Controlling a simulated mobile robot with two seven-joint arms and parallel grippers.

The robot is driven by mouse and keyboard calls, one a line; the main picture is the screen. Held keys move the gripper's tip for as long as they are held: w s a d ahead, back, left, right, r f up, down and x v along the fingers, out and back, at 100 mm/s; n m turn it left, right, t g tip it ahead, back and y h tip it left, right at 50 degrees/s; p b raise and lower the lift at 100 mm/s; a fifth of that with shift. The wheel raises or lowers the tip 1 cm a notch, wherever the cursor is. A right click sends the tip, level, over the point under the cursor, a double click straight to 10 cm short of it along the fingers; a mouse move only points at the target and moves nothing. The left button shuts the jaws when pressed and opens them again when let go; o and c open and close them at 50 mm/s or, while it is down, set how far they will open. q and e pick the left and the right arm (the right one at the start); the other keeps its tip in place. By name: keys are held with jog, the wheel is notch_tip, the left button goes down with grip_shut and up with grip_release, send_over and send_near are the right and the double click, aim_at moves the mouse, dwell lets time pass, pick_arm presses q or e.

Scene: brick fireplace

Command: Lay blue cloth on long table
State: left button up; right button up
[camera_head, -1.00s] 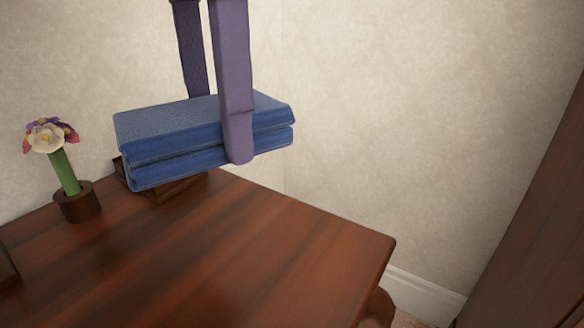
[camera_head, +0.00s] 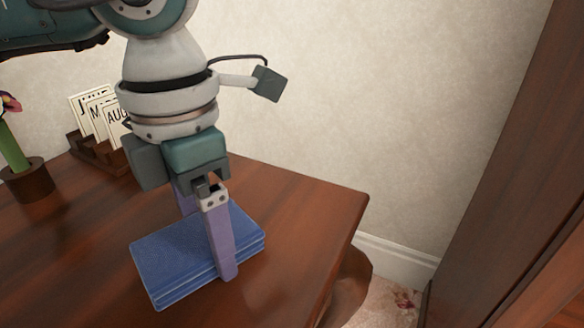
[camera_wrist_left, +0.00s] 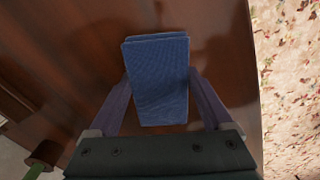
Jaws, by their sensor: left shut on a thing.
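The blue cloth (camera_head: 180,254) is a folded, layered rectangle. It is at the dark wooden long table's (camera_head: 292,238) top, near the right end; whether it touches the wood or hovers just above is hard to tell. My left gripper (camera_head: 224,262) points down with its purple fingers on either side of the cloth, shut on it. In the left wrist view the cloth (camera_wrist_left: 158,84) sits between both fingers, with the tabletop (camera_wrist_left: 60,50) beneath. The far finger is partly hidden behind the cloth in the head view. My right gripper is not in view.
A flower in a brown pot (camera_head: 28,181) stands at the left. A wooden holder with lettered cards (camera_head: 98,150) is at the back of the table. The table's right edge is close to the cloth. A tall dark wooden panel (camera_head: 500,170) stands at the right.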

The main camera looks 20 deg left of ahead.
aim_at(205, 232)
pick_arm(q)
jog(key=o, duration=1)
jog(key=shift+r, duration=0.35)
notch_tip(205, 232, up, 12)
jog(key=shift+f+p, duration=0.2)
jog(key=shift+p, duration=0.9)
